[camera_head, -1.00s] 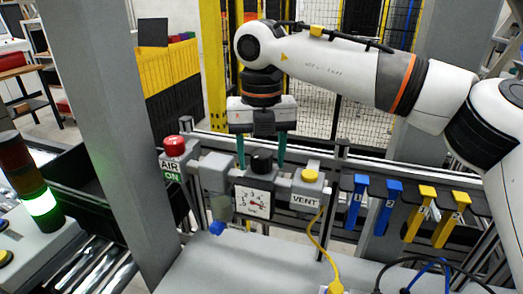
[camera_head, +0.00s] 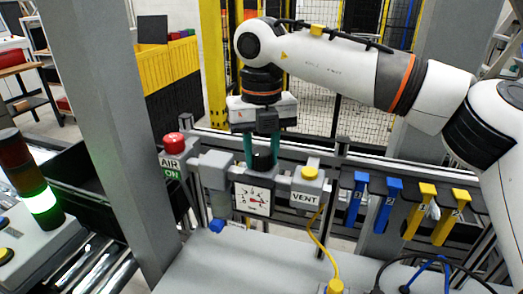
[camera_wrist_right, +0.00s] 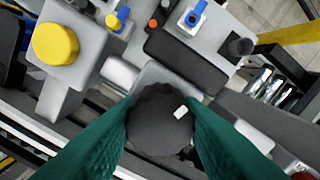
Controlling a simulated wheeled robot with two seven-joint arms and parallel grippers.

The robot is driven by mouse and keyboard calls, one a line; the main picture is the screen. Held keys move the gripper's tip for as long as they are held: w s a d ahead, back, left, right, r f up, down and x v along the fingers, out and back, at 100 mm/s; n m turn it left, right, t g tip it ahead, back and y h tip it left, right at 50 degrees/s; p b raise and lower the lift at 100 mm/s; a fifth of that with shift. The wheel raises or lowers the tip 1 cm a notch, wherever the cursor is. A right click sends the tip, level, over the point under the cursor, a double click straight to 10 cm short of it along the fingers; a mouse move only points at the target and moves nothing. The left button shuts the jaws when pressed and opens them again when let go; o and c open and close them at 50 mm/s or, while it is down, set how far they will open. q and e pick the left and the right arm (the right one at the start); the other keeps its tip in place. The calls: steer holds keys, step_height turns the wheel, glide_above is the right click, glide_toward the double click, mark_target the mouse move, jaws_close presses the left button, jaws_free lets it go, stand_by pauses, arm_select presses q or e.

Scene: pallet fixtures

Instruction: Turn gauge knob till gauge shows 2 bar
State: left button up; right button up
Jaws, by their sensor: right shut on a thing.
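The black gauge knob (camera_head: 262,161) sits on top of the regulator, above the white square gauge (camera_head: 252,199). The gauge has a dial with a red needle; its exact reading is too small to tell. My right gripper (camera_head: 262,158) points down with its green fingers shut on the knob. In the right wrist view the knob (camera_wrist_right: 160,119) sits between both fingers, with a white mark on its top. My left gripper is not in view.
A red AIR button (camera_head: 174,143) stands left of the gauge. A yellow VENT button (camera_head: 309,172) is close on the right. Blue and yellow hanging clips (camera_head: 388,207) are farther right. A grey surface (camera_head: 235,265) in front is mostly clear.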

steer(key=n, duration=0.7)
steer(key=shift+r+p, duration=0.15)
steer(key=shift+p, duration=0.25)
steer(key=n, duration=0.3)
steer(key=shift+n, duration=0.4)
steer(key=n+p, duration=0.1)
steer(key=n, duration=0.2)
steer(key=shift+n, duration=0.3)
steer(key=n, duration=0.6)
steer(key=shift+p, duration=0.4)
steer(key=n, duration=0.5)
steer(key=shift+n+p, duration=0.3)
steer(key=shift+p, duration=0.05)
steer(key=shift+r, duration=0.1)
steer(key=shift+w, duration=0.1)
steer(key=o, duration=1)
